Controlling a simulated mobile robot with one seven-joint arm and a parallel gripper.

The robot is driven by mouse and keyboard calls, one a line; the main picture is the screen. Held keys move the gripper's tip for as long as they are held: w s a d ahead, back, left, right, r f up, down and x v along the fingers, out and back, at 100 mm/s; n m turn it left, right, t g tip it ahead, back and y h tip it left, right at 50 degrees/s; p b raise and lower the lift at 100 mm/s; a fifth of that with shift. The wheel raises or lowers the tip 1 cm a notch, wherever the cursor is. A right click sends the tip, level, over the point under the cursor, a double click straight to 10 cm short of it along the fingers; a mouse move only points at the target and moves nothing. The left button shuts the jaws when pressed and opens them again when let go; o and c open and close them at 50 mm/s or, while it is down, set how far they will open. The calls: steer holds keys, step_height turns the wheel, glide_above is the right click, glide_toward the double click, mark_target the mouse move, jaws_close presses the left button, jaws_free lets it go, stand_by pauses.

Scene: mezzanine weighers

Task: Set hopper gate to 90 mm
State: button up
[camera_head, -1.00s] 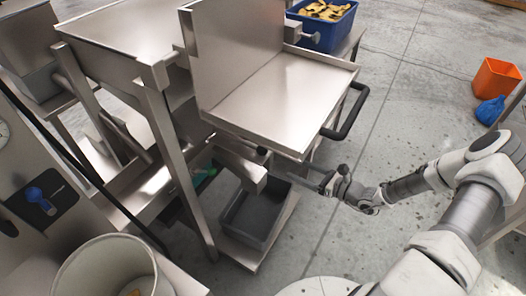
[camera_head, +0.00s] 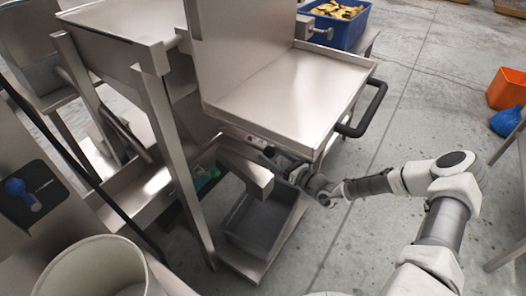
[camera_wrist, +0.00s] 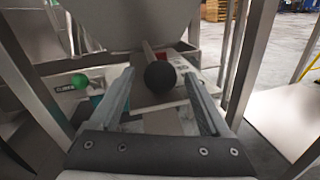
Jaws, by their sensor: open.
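In the wrist view a black ball knob (camera_wrist: 160,76) sits on the end of a pale rod that runs back under a grey hopper body (camera_wrist: 125,22). My gripper (camera_wrist: 160,80) is open. Its two fingers stand left and right of the knob, and I see no clear contact. A plate with red and white marking (camera_wrist: 207,86) lies behind the right finger. No 90 mm reading is legible.
The tray has a black bar handle (camera_head: 367,112). A grey bin (camera_head: 262,222) stands below. Steel legs (camera_head: 170,155) flank the space. Open floor (camera_head: 420,90) lies to the right.

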mark_target(244, 140)
steer(key=b+x, duration=0.1)
steer(key=x, duration=0.4)
jaws_close()
stand_by(0.4)
